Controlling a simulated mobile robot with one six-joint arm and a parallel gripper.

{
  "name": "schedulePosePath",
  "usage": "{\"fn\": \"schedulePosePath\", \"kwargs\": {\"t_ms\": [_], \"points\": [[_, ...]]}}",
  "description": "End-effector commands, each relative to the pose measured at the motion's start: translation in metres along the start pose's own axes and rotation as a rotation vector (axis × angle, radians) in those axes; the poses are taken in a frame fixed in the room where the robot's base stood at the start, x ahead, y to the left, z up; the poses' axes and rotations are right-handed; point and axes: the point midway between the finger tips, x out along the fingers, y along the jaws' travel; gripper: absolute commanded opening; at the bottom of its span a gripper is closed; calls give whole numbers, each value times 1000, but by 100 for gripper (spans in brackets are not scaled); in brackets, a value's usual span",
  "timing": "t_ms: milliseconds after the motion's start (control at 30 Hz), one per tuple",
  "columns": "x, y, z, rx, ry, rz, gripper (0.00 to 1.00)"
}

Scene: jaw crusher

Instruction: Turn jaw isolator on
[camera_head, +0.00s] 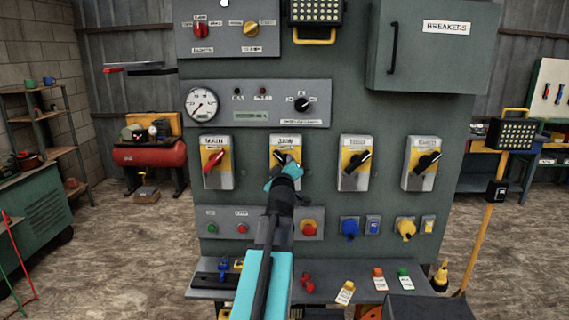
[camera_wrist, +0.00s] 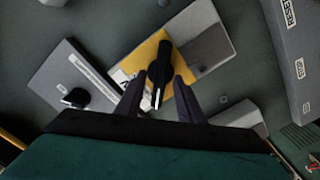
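The jaw isolator (camera_head: 278,148) is a light grey box with a yellow plate on the grey panel, second from left in its row. Its black rotary handle (camera_wrist: 160,62) shows in the wrist view in front of the yellow plate (camera_wrist: 145,50). My gripper (camera_head: 286,168) is at the isolator and hides much of its handle in the head view. In the wrist view my gripper's two dark fingers (camera_wrist: 157,84) stand apart on either side of the handle, with visible gaps. The gripper is open.
The main isolator (camera_head: 217,160) with a red handle is to the left; two more isolators, (camera_head: 356,162) and (camera_head: 421,163), are to the right. A gauge and selector strip (camera_head: 257,103) is above. Push buttons (camera_head: 307,227) sit below, over a shelf (camera_head: 330,287) with small items.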

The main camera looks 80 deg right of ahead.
Motion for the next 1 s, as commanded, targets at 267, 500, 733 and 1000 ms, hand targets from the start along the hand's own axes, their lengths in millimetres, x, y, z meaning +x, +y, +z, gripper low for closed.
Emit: {"fn": "schedulePosePath", "kwargs": {"t_ms": [267, 500, 733, 1000], "points": [[7, 0, 0, 0, 0, 0, 34], [7, 0, 0, 0, 0, 0, 31], [7, 0, 0, 0, 0, 0, 0], [7, 0, 0, 14, 0, 0, 0]]}}
